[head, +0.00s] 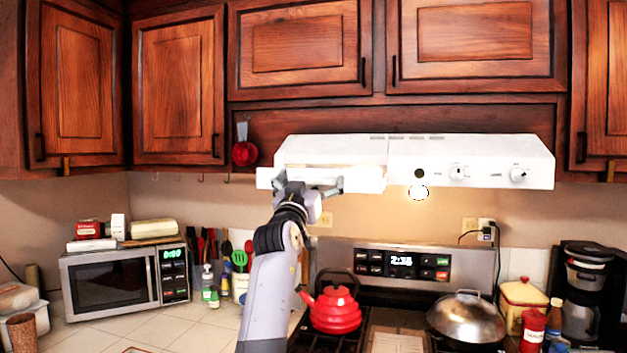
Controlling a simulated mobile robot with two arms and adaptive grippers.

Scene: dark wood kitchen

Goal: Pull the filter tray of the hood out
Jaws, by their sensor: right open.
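The white range hood (440,160) hangs under the upper cabinets, with knobs on the right half of its front. Its filter tray (362,181) is the white panel at the lower left; it stands out in front of the hood's face and past its left edge. My right gripper (311,186) is at the tray's front lower edge, with its fingers spread apart. It overlaps the tray in the picture; whether it touches it I cannot tell. The gripper and wrist hide part of the tray's lower edge. My left gripper is not in view.
Below the hood, a red kettle (335,308) and a lidded metal pan (466,318) stand on the stove. A microwave (125,281) is at the left, and a coffee maker (585,295) at the right. A red measuring cup (244,153) hangs left of the hood.

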